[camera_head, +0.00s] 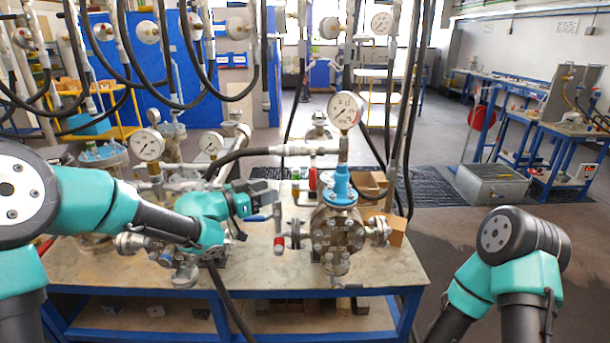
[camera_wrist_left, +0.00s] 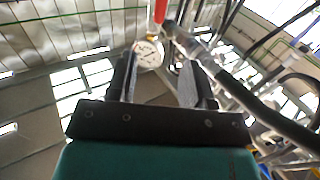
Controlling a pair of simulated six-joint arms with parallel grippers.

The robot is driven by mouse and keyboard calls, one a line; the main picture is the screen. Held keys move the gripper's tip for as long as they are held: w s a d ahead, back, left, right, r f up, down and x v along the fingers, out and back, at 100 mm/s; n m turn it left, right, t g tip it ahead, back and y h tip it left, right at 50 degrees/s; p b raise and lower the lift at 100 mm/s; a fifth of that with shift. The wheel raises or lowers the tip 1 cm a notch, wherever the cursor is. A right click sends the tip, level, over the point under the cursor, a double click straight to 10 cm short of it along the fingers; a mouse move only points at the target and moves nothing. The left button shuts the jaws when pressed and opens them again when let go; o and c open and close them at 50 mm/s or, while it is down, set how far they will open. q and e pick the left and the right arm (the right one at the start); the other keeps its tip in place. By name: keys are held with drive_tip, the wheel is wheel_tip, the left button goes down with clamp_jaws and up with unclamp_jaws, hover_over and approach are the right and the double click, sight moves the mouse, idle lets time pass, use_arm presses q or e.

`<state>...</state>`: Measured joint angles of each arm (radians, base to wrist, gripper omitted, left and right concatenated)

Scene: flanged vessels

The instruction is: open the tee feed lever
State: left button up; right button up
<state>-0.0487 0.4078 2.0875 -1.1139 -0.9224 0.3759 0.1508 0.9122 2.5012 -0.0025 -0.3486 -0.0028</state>
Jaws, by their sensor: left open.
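My left gripper (camera_head: 266,192) is over the middle of the bench, left of the flanged vessel (camera_head: 338,238) with the blue top fitting. In the left wrist view its two fingers (camera_wrist_left: 160,88) stand apart with nothing between them. A grey lever with a red tip (camera_head: 279,244) hangs down just left of the vessel, below and slightly right of the gripper. Another red handle (camera_head: 312,181) stands upright behind the vessel. A red part (camera_wrist_left: 160,11) shows at the top of the left wrist view. I cannot tell which is the tee feed lever. My right gripper is not visible.
A pressure gauge (camera_head: 345,110) rises above the vessel; a gauge also shows in the left wrist view (camera_wrist_left: 148,53). A blue handle (camera_head: 257,218) lies just below the left gripper. Black hoses (camera_head: 258,153) cross behind. Cardboard boxes (camera_head: 369,184) stand right of the vessel.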

sight(313, 172)
use_arm(q)
drive_tip(key=shift+d, duration=0.1)
drive_tip(key=x, duration=1.7)
drive_tip(key=shift+w+d, duration=0.1)
drive_tip(key=shift+w, duration=0.05)
clamp_jaws()
